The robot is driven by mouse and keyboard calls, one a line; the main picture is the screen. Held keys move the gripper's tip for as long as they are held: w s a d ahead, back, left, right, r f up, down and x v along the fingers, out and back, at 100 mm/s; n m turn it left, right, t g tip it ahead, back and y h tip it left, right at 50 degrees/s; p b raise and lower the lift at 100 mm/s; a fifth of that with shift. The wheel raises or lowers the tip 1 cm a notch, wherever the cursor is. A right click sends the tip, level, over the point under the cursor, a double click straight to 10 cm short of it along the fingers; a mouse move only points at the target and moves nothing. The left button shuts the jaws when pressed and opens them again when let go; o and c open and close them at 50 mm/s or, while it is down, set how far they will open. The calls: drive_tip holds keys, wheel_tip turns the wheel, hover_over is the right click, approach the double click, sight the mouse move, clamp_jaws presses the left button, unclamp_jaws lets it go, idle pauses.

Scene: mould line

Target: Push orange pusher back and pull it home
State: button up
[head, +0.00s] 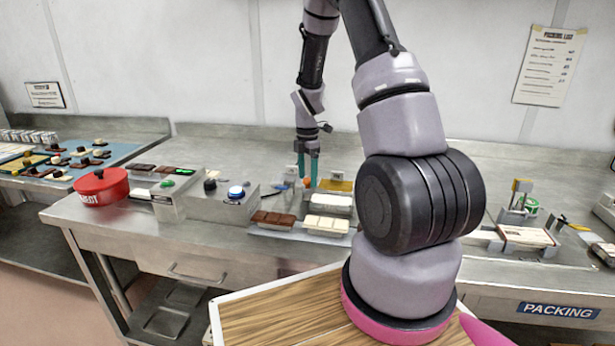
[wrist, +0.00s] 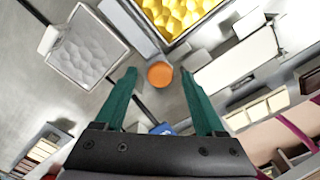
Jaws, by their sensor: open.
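The orange pusher (wrist: 160,74) shows as a round orange knob in the wrist view, just beyond and between my fingertips. In the head view the orange pusher (head: 307,182) is a small spot on the steel bench beside my fingers. My gripper (wrist: 162,78) has two teal fingers, spread apart with nothing between them that I can see held. In the head view my gripper (head: 308,180) points down over the bench. I cannot tell whether a finger touches the knob.
A gold-filled mould (wrist: 175,15) and a grey textured plate (wrist: 88,48) flank the knob. Chocolate trays (head: 327,225) lie in front. Bare bench lies behind.

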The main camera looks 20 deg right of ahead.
drive_tip(key=shift+f, duration=0.25)
clamp_jaws()
idle(1.4)
